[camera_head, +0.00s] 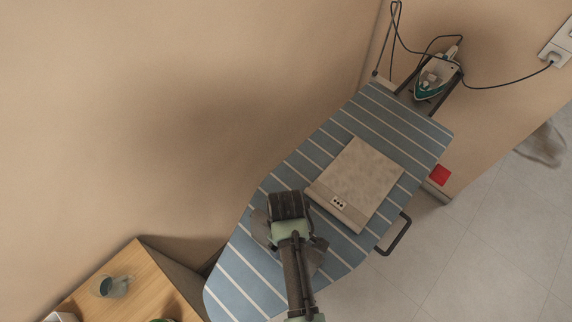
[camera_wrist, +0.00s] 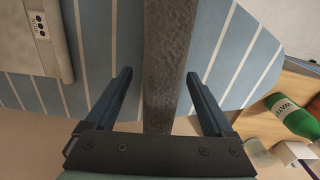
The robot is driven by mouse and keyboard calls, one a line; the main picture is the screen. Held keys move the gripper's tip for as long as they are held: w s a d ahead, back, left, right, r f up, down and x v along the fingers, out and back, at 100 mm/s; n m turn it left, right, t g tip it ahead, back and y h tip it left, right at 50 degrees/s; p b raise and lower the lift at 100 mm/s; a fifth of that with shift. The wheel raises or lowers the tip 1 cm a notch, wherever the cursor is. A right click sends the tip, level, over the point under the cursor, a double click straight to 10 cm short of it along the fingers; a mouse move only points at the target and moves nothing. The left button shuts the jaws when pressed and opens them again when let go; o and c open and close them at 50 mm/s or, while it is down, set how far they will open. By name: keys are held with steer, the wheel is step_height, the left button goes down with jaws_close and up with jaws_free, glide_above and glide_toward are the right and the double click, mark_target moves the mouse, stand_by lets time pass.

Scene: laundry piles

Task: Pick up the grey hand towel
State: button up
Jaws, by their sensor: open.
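The grey hand towel (camera_head: 314,258) lies on the blue striped ironing board (camera_head: 240,270), partly hidden under my gripper (camera_head: 288,206) in the head view. Grey cloth also shows at the gripper's left side. In the wrist view the towel (camera_wrist: 168,50) is a long grey strip running between the two fingers. My gripper (camera_wrist: 159,74) is open, with one finger on each side of the strip and striped board visible in both gaps. I cannot tell how far the fingertips are above the board.
A beige flat item with a dotted label (camera_head: 358,180) lies close by on the board. An iron (camera_head: 436,76) with a cord stands at the far end. A green bottle (camera_wrist: 292,116) shows in the wrist view.

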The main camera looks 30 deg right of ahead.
steer(key=c, duration=1.4)
steer(key=shift+r, duration=0.15)
